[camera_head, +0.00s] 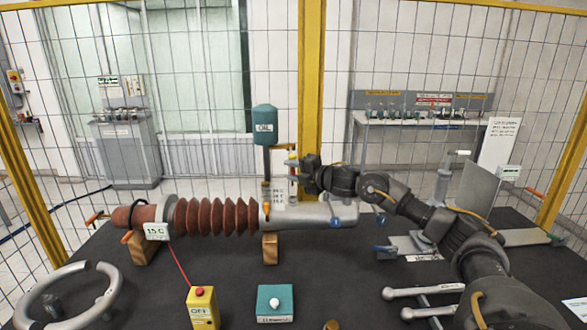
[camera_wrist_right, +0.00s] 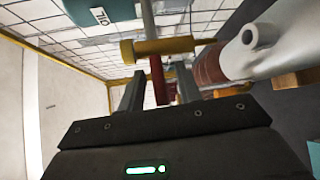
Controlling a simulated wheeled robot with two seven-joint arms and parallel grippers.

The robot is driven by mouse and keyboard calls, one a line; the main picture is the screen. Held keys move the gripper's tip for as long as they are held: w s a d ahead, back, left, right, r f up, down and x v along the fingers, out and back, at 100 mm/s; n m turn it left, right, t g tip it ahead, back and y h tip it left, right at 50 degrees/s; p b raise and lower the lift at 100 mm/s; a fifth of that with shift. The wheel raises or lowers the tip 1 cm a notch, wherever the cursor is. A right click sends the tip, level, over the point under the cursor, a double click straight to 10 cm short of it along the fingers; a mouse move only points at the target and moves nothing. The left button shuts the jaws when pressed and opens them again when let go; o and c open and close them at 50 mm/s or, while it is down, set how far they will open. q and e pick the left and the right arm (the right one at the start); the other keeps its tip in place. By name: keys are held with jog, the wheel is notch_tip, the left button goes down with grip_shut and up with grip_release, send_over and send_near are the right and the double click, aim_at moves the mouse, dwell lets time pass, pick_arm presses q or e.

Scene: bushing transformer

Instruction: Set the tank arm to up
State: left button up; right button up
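The teal oil tank (camera_head: 264,120) stands on a dark post above the grey bushing body. In the right wrist view a yellow crossbar (camera_wrist_right: 160,48) with a red lever (camera_wrist_right: 158,80) sits below the tank (camera_wrist_right: 100,12); this looks like the tank arm. The head view does not clearly show the lever's direction. My left gripper is not in view.
The ribbed red-brown bushing (camera_head: 215,217) lies on wooden blocks on the dark table. A grey ring (camera_head: 62,300), a yellow box (camera_head: 202,308) and a teal button box (camera_head: 275,303) stand in front. A metal fixture (camera_head: 444,185) stands to the right. A mesh fence surrounds the table.

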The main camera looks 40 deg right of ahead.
jog(key=shift+c, duration=0.4)
grip_shut()
jog(key=shift+r, duration=0.1)
